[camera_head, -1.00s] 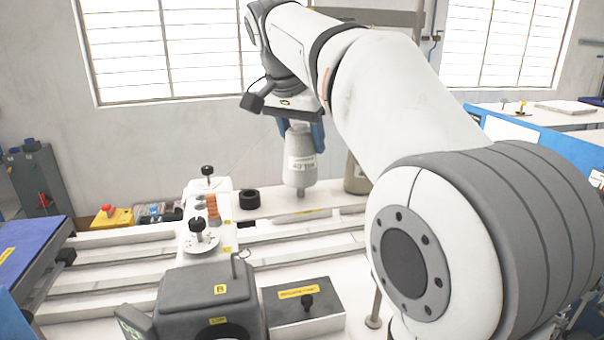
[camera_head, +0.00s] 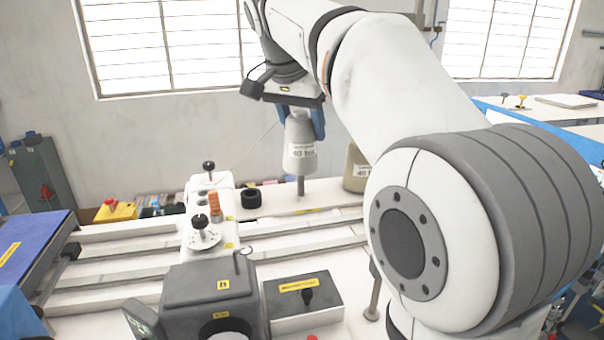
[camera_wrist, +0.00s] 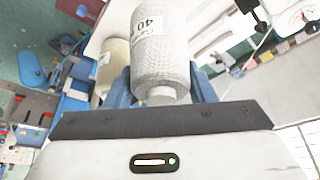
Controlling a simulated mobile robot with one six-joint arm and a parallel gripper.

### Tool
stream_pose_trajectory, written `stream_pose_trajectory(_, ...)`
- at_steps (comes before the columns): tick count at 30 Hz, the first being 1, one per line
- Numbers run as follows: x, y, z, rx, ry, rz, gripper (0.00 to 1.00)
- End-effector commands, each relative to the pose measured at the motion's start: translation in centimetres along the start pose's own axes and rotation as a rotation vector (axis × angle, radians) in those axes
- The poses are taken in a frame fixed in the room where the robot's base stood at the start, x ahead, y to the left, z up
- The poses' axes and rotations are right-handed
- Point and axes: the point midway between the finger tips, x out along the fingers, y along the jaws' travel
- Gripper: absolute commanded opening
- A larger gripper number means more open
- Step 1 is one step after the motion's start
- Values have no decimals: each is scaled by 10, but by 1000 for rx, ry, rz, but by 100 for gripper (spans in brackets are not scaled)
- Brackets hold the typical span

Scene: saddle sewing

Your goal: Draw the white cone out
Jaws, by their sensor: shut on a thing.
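The white cone (camera_head: 299,146) is a thread cone with a "40 tex" label. My gripper (camera_head: 303,120) has its blue fingers shut on its upper part from above. The cone hangs upright over a short grey post (camera_head: 301,186), whose top end meets or lies just under the cone's base; I cannot tell whether it is still inside. In the wrist view the cone (camera_wrist: 161,52) fills the space between the blue fingers. A thin thread runs from near the cone toward the sewing machine head (camera_head: 205,195).
A beige cone (camera_head: 356,170) stands close to the right of the white one. A black round knob (camera_head: 251,198) sits to the left on the white bench. A dark box (camera_head: 304,299) with a yellow label is in front.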

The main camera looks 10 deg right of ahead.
Motion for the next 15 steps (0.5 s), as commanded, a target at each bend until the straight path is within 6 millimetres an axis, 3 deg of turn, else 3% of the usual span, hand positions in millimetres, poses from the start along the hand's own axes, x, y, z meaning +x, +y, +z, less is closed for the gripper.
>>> stream_pose_trajectory(2, -9, 1, -4, 3, 5, -5, 23)
stream_pose_trajectory(3, -11, 1, -4, 3, 6, -6, 18)
stream_pose_trajectory(15, -21, 1, -9, 3, 6, -5, 18)
